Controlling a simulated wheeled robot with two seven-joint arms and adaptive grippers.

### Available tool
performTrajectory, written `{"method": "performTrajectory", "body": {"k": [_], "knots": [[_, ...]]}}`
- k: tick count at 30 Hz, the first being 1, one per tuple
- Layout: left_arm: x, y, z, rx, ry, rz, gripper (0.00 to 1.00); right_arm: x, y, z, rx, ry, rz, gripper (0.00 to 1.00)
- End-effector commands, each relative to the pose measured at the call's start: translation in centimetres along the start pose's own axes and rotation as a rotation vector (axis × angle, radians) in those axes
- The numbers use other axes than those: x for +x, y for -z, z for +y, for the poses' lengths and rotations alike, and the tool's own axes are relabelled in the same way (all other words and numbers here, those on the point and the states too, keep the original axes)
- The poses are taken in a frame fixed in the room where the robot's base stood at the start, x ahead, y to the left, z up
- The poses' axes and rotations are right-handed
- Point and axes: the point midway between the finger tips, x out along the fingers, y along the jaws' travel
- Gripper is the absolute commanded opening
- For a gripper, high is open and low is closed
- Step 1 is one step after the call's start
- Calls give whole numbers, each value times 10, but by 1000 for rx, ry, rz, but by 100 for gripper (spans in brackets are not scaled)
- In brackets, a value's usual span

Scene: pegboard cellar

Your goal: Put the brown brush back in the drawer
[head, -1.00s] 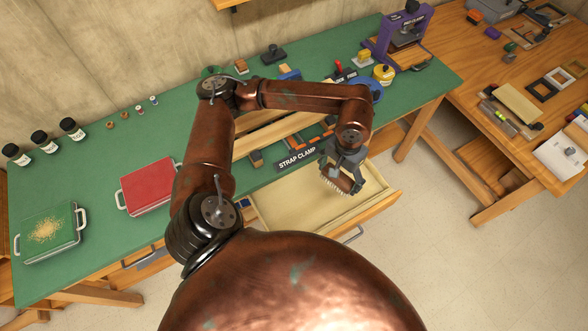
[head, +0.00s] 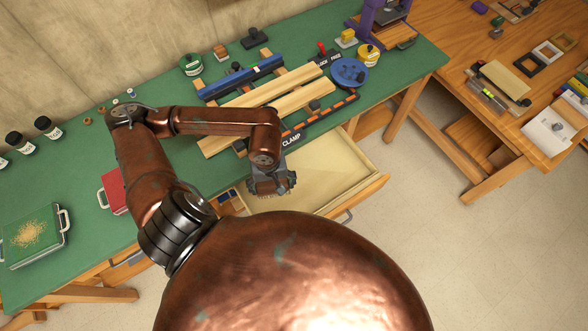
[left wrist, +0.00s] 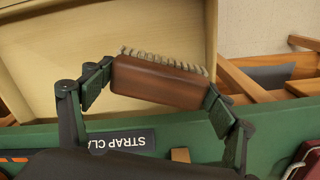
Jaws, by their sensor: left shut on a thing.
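My left gripper (head: 272,186) is shut on the brown brush (left wrist: 160,82), holding it by its two ends. In the left wrist view the brush has a brown wooden back and pale bristles along its far edge. In the head view the gripper and arm hide most of the brush. The open drawer (head: 355,194) sticks out from the front of the green bench, and its pale floor is mostly bare. The gripper is over the left part of the drawer in the head view. I cannot tell how high the brush is above the drawer floor. My right gripper is not in view.
A strap clamp (head: 318,118) with pale boards (head: 265,92) lies on the green bench (head: 160,70) behind the drawer. A red tray (head: 112,190) and a green tray (head: 35,236) are at the left. Small dark blue items (head: 229,196) lie at the drawer's left side.

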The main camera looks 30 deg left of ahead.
Motion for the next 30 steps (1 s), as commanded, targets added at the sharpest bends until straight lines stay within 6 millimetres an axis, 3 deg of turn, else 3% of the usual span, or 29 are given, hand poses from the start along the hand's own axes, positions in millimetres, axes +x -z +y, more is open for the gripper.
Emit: {"method": "performTrajectory", "body": {"k": [5,9,15,25,30], "knots": [[18,31,30,-4,-2,-1,60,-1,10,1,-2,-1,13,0],[33,55,53,-2,-1,-2,60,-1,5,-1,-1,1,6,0],[70,76,72,0,-1,-3,60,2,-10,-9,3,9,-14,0],[92,89,84,2,0,-2,60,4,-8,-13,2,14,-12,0],[116,89,83,1,2,-4,60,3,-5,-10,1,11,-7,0]]}}
